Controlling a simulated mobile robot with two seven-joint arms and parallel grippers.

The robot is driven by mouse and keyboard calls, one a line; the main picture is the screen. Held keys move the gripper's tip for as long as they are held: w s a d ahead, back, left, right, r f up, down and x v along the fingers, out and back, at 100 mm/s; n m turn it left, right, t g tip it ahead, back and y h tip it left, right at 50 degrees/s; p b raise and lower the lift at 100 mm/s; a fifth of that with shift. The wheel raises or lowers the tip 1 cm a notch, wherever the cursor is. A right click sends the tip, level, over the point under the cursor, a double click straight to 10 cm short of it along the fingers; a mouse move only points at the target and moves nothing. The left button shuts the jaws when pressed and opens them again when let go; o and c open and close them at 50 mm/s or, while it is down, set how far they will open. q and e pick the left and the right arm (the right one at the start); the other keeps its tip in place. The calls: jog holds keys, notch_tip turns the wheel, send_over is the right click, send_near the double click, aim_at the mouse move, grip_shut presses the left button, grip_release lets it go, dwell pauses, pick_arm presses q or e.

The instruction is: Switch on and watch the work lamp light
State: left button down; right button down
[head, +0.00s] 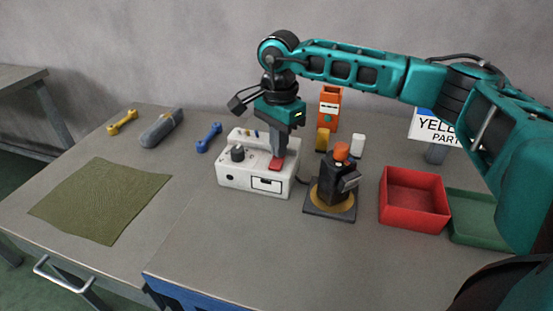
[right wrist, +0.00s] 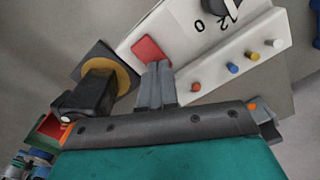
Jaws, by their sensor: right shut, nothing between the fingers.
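A white control box (head: 240,179) stands mid-table with a dark knob (head: 237,153) and a red switch (head: 276,164) on top. My right gripper (head: 278,152) points down at the red switch, shut and empty. In the right wrist view its fingertips (right wrist: 157,68) are at the edge of the red switch (right wrist: 150,50); whether they press it I cannot tell. Right of the box stands a black device with an orange cap (head: 342,151) on a yellow ring and dark square base, perhaps the work lamp; I see no glow on it. My left gripper is not in view.
A red tray (head: 413,213) and green tray (head: 473,222) lie at the right. An orange holder (head: 330,107) and small yellow and white blocks stand behind the box. A green cloth (head: 98,200) lies at the left, with tools behind it. The front middle is clear.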

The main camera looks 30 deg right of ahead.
jog(key=shift+s+f, duration=0.1)
jog(key=shift+f, duration=0.25)
jog(key=shift+r, duration=0.15)
jog(key=shift+r+p, duration=2.45)
jog(key=shift+r, duration=1)
